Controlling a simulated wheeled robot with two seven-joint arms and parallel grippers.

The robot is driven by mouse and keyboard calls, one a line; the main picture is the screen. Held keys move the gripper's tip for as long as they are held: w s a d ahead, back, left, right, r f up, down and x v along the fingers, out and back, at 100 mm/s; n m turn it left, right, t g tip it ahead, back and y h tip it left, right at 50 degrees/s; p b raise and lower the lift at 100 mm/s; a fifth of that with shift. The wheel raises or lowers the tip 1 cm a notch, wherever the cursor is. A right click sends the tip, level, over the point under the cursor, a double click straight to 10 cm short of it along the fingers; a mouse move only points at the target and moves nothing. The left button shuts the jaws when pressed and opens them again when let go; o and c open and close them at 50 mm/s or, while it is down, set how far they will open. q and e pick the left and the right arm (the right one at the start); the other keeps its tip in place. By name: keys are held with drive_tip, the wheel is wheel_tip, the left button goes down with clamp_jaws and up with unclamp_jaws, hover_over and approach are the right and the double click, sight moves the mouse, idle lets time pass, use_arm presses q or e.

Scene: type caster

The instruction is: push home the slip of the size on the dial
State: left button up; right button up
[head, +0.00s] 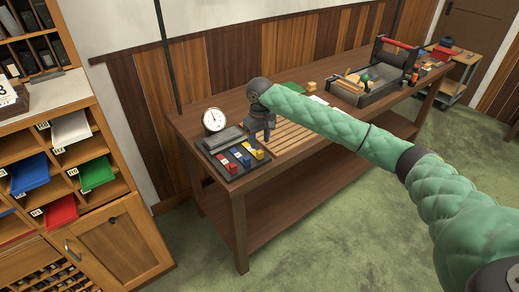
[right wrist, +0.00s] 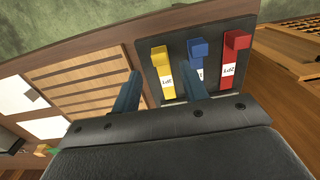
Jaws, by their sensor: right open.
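The round white dial (head: 214,120) stands on the bench at the back left; its reading is too small to tell. A dark tray (head: 212,146) in front of it holds a red slip (right wrist: 236,55), a blue slip (right wrist: 198,48) and a yellow slip (right wrist: 163,72), side by side. They carry white labels I cannot read surely. My right gripper (right wrist: 163,75) is open and empty, with its fingers to either side of the yellow slip in the wrist view. One finger hides part of the blue slip. In the head view the right gripper (head: 262,132) is above the bench beside the tray. My left gripper is not in view.
A slatted wooden board (head: 296,132) lies right of the tray. Farther along are a toolbox (head: 375,88) with a red handle and small blocks (head: 311,86). A cabinet (head: 120,235) with coloured papers stands left. The bench's front edge is near the tray.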

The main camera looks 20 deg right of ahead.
sight(260, 151)
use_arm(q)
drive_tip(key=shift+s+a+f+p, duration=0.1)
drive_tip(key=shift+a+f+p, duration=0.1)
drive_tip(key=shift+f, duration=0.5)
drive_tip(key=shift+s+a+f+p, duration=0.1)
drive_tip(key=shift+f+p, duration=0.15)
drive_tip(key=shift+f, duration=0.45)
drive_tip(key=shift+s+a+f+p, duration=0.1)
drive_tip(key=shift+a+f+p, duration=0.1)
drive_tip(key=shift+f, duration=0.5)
use_arm(e)
drive_tip(key=shift+f, duration=2.7)
clamp_jaws()
